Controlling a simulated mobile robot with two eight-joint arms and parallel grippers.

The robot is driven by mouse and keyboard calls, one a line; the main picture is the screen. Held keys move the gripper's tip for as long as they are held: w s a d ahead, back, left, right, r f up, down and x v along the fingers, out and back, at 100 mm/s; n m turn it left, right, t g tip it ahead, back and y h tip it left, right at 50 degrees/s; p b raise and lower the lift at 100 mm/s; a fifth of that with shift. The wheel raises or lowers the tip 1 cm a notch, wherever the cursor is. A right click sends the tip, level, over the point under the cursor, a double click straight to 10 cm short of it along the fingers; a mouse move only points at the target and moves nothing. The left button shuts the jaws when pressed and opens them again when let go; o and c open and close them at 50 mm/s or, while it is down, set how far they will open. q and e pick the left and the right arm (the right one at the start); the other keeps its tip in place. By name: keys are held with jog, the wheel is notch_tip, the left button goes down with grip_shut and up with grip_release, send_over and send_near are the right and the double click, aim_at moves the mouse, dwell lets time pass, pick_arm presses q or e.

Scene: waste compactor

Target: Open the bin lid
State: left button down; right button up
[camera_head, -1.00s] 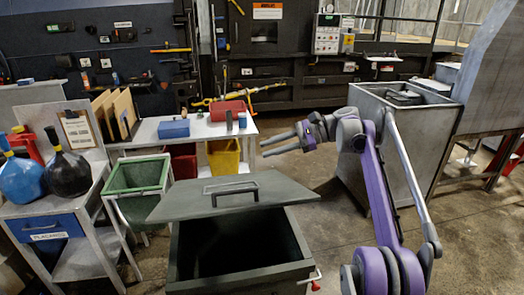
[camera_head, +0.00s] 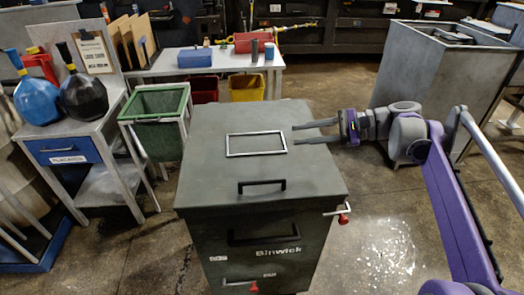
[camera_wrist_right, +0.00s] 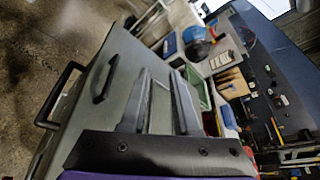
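The bin (camera_head: 225,255) is a dark grey-green box with "Binwick" lettering on its front. Its flat lid (camera_head: 210,165) covers the top, and no dark opening shows. The lid carries a metal rectangular frame (camera_head: 256,154) and a black handle (camera_head: 262,190) near the front edge. My right gripper (camera_head: 296,134) is open and empty, over the lid's right side beside the frame; I cannot tell whether it touches the lid. In the right wrist view the gripper's two fingers (camera_wrist_right: 163,78) are apart, with the lid (camera_wrist_right: 122,60) behind them. My left gripper is not in view.
A red-knobbed lever (camera_head: 343,216) sticks out at the bin's right side. A green container (camera_head: 157,104) and a trolley with flasks (camera_head: 82,95) stand left. A table (camera_head: 184,60) is behind; a grey metal cabinet (camera_head: 430,75) stands right. Floor at front right is clear.

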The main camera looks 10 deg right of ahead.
jog(key=x, duration=1)
jog(key=shift+a, duration=0.35)
jog(key=shift+s, duration=0.15)
grip_shut()
dwell(0.9)
